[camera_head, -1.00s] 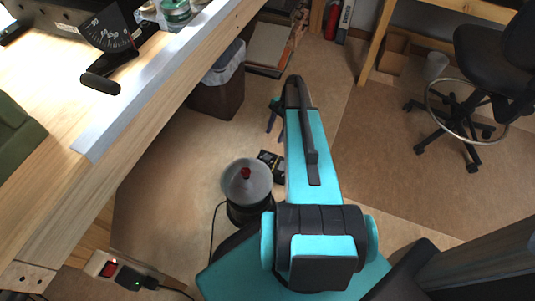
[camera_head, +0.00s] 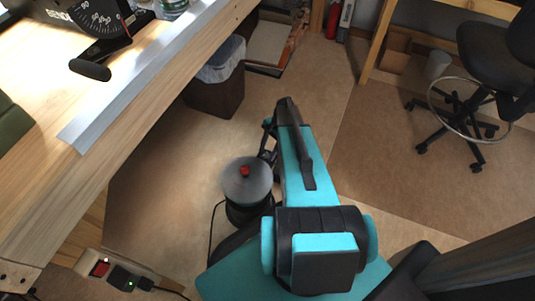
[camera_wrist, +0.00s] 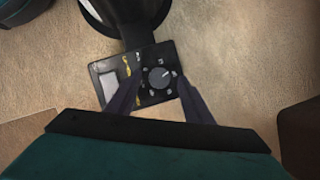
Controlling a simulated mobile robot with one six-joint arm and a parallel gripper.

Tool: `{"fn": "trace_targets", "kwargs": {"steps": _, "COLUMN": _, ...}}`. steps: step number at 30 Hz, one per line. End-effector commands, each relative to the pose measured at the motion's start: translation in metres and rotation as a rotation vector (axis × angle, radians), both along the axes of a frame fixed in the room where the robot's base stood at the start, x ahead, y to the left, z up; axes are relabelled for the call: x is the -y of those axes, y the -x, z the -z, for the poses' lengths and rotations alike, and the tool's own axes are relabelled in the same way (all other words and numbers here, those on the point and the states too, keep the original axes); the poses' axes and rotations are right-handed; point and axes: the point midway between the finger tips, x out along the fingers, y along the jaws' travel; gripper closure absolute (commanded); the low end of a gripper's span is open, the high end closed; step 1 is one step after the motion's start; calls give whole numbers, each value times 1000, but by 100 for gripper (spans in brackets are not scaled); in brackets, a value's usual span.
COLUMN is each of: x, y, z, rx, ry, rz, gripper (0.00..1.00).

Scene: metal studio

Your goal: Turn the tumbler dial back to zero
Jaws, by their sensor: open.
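The tumbler (camera_head: 247,182), a dark round drum with a red knob on top, stands on the floor left of my arm. In the wrist view, its dark base (camera_wrist: 128,18) shows at the top. A flat black control panel (camera_wrist: 108,84) with yellow marks lies beside it. The round grey dial (camera_wrist: 158,77) is on the panel, with small pale marks around it. Its pale pointer line seems to tilt toward the upper right; the numbers are too small to read. My gripper (camera_wrist: 157,86) is open, its fingers either side of the dial in this view; contact cannot be told.
A wooden workbench (camera_head: 130,130) runs along the left, with a black machine on it. A waste bin (camera_head: 217,90) stands beneath its edge. A power strip (camera_head: 100,268) with a red switch is at lower left. A swivel chair (camera_head: 490,60) is at right.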

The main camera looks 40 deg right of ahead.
Motion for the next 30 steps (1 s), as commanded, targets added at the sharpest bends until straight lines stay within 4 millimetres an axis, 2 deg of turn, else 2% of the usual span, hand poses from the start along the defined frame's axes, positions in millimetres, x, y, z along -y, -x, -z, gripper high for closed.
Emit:
{"fn": "trace_targets", "kwargs": {"steps": 6, "x": -5, "y": 0, "z": 13, "rx": 1, "ry": 1, "rz": 1, "gripper": 53}}
{"fn": "trace_targets", "kwargs": {"steps": 15, "x": -5, "y": 1, "z": 13, "rx": 1, "ry": 1, "rz": 1, "gripper": 53}}
{"fn": "trace_targets", "kwargs": {"steps": 23, "x": -4, "y": 1, "z": 13, "rx": 1, "ry": 1, "rz": 1, "gripper": 94}}
{"fn": "trace_targets", "kwargs": {"steps": 30, "x": -4, "y": 1, "z": 13, "rx": 0, "ry": 1, "rz": -11, "gripper": 94}}
